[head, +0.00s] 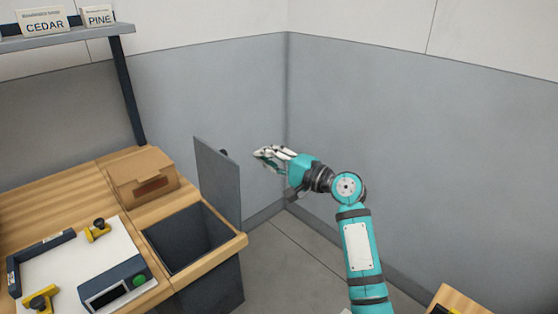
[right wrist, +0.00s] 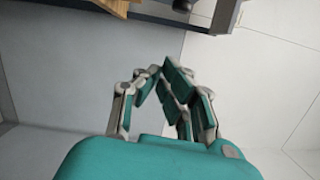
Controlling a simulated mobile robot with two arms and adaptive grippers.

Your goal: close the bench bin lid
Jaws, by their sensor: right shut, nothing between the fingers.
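The bench bin (head: 190,240) is a dark, open box set into the right end of the wooden bench. Its grey lid (head: 217,185) stands upright along the bin's far side, with a small dark knob (head: 223,153) near its top. The bin's opening is uncovered. My right gripper (head: 262,155) is shut and empty, to the right of the lid at about the height of the knob, with a gap between them in the picture. In the right wrist view its fingers (right wrist: 162,72) are drawn together with nothing between them. My left gripper is not in view.
A cardboard box (head: 143,178) stands on the bench left of the lid. A white board with yellow clamps (head: 97,230) and a device with a green button (head: 117,285) lie nearer. A shelf (head: 65,37) is above. Grey walls meet behind my right arm.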

